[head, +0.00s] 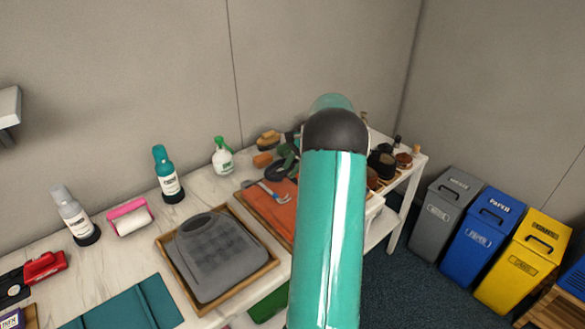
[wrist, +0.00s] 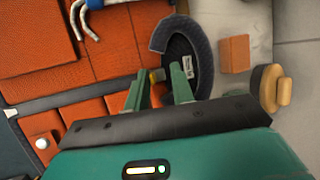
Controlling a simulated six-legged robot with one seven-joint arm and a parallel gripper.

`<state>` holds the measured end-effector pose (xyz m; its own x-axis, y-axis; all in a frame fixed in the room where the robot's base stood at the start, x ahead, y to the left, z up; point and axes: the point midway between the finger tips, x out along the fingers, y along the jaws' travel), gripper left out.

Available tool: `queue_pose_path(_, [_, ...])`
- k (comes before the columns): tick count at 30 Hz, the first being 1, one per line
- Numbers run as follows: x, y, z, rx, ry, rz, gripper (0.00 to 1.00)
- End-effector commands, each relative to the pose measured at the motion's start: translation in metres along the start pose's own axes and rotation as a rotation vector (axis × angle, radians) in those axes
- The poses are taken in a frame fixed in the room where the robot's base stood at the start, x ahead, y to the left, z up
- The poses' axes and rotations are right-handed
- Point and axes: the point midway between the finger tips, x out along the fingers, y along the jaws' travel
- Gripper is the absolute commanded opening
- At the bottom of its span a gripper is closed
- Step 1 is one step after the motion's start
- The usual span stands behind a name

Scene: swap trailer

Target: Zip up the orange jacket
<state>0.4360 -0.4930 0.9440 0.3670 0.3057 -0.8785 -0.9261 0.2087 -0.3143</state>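The orange jacket (wrist: 105,55) lies flat; in the head view, it is in a wooden tray and partly hidden behind my arm (head: 280,208). A dark zipper strip (wrist: 80,92) runs across it towards the dark, oval collar opening (wrist: 180,58). A small yellowish piece (wrist: 157,75), perhaps the zipper pull, shows at the collar end of the strip. My gripper (wrist: 160,78) has its two green fingers apart with a gap between them, on either side of this piece. I cannot tell whether they touch it.
A metal pronged tool (wrist: 84,22) lies on the jacket. An orange block (wrist: 235,54) and a wooden brush (wrist: 268,88) sit beyond the collar. A grey garment (head: 218,258) lies in a neighbouring tray (head: 172,273). Bottles line the back; bins (head: 478,238) stand at right.

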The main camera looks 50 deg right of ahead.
Motion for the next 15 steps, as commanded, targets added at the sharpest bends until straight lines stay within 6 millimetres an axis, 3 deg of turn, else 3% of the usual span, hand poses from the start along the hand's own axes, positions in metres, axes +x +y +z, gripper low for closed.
queue_pose_path(8, [-0.005,0.003,-0.001,0.004,-0.002,0.006,0.26])
queue_pose_path(15, [-0.051,0.001,-0.001,0.002,0.000,0.002,0.26])
